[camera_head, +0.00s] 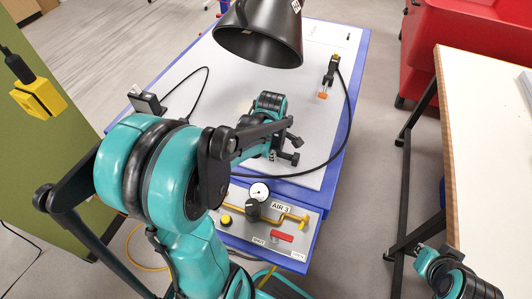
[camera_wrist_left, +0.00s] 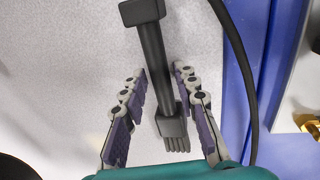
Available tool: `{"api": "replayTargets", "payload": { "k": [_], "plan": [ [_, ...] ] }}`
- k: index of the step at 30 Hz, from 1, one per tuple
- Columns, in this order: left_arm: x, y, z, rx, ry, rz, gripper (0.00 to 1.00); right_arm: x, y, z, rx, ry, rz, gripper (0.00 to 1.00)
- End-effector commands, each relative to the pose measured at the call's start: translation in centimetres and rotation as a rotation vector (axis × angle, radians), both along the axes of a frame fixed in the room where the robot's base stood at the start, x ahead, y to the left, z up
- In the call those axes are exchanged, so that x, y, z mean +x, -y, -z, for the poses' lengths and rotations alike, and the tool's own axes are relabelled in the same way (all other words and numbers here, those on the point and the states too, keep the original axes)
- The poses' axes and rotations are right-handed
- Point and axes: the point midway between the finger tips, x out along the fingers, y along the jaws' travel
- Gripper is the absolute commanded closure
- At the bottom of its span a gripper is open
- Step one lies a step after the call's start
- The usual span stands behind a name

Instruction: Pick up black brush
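The black brush (camera_wrist_left: 153,62) lies on the pale tabletop, with its bristle end at the bottom and a square block at the far end of its handle. My left gripper (camera_wrist_left: 159,84) is open, with one finger on each side of the brush and a gap on both sides. In the head view my left gripper (camera_head: 289,149) is low over the near right part of the tabletop; my arm and gripper cover much of the brush there. Teal and black parts of my right arm show at the lower right; the state of its gripper is unclear.
A black lamp shade (camera_head: 262,36) hangs over the far side of the blue-edged table (camera_head: 318,110). An air panel (camera_head: 262,232) is at the near edge.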

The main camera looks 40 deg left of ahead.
Motion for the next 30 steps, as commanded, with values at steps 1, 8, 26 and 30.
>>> {"api": "replayTargets", "payload": {
  "k": [1,8,26,30],
  "plan": [
    [0.0,0.0,0.1,0.000,0.000,0.000,0.70,0.0,0.0,0.0,0.000,0.000,0.000,1.00],
    [0.0,0.0,0.0,0.000,0.000,0.001,0.92,0.0,0.0,-0.1,0.000,0.000,0.000,1.00],
    [0.0,0.0,-1.1,0.000,0.000,0.001,1.00,0.0,0.0,-0.6,0.000,0.000,0.000,1.00],
    [0.0,0.0,-3.3,0.000,0.000,0.001,1.00,0.0,0.0,-1.7,0.000,0.000,0.000,1.00]
  ]
}}
